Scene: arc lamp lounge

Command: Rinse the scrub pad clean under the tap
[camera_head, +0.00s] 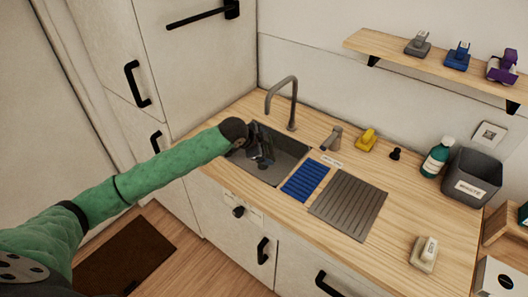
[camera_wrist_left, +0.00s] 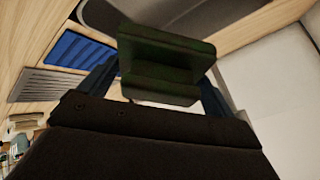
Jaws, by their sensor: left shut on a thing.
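My left gripper (camera_head: 262,158) is over the sink (camera_head: 288,165), near its left side. In the left wrist view it is shut on a dark green block-shaped thing (camera_wrist_left: 165,65), which looks like the scrub pad. Its scrubbing face is too dark to judge for dirt. In the head view the pad is hard to tell apart from the dark gripper. The grey tap (camera_head: 293,108) arches at the back of the sink, behind and to the right of the gripper. I cannot make out any running water. My right gripper is not in view.
A blue ribbed mat (camera_head: 303,181) and a grey drainboard (camera_head: 348,205) lie right of the sink. A yellow scrubber (camera_head: 366,139), a green bottle (camera_head: 436,158), a grey bin (camera_head: 471,175) and a beige scrubber (camera_head: 423,254) stand on the counter. A shelf (camera_head: 390,46) holds several scrubbers.

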